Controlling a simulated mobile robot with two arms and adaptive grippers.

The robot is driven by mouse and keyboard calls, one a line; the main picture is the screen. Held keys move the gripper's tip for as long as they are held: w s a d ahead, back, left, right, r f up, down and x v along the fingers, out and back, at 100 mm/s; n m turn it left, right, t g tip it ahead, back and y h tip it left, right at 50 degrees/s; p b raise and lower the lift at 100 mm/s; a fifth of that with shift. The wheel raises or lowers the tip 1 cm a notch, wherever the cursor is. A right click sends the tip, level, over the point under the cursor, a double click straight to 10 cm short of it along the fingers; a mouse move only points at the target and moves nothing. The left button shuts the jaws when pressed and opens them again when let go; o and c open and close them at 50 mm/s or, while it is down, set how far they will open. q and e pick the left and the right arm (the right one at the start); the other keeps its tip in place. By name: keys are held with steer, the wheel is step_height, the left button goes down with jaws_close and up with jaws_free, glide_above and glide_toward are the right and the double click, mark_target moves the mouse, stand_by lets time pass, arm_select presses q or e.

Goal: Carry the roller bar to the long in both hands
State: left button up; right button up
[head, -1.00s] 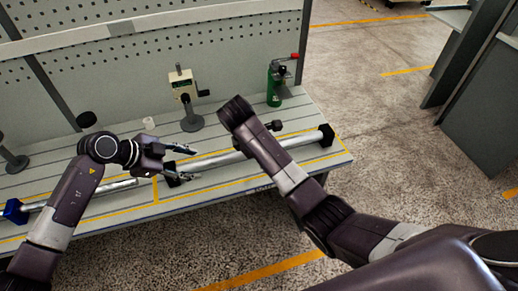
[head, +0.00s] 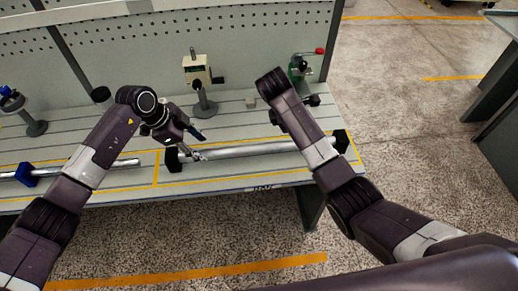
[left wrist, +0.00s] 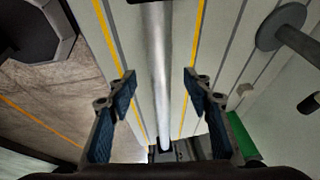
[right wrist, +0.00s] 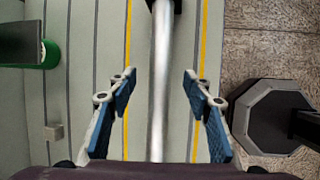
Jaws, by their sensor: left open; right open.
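The roller bar (head: 245,149) is a long silver bar lying on the grey slatted table. It has a black block at its left end (head: 173,160) and another at its right end (head: 341,141). My left gripper (head: 199,145) is open above the bar near its left end. In the left wrist view the bar (left wrist: 158,40) runs between the spread fingers. My right gripper is mostly hidden behind my right arm in the head view. In the right wrist view my right gripper (right wrist: 157,82) is open, with the bar (right wrist: 160,45) running between its fingers.
A second silver bar (head: 112,164) with a blue block (head: 25,173) lies to the left. A beige device on a stand (head: 197,72) and a green device (head: 297,68) with a red knob stand behind. A pegboard (head: 250,40) closes the back. Yellow lines mark the tabletop.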

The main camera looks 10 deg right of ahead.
mark_target(208, 151)
arm_select(q)
steer(key=x, duration=0.6)
steer(key=shift+d+f, duration=0.25)
steer(key=shift+f, duration=0.1)
arm_select(e)
steer(key=x, duration=0.7)
steer(key=shift+d, duration=0.1)
arm_select(q)
jaws_close()
arm_select(e)
jaws_close()
steer(key=shift+r, duration=0.1)
arm_select(q)
steer(key=shift+w+r, duration=0.2)
steer(key=shift+w, duration=0.05)
arm_select(e)
steer(key=shift+w+r, duration=0.1)
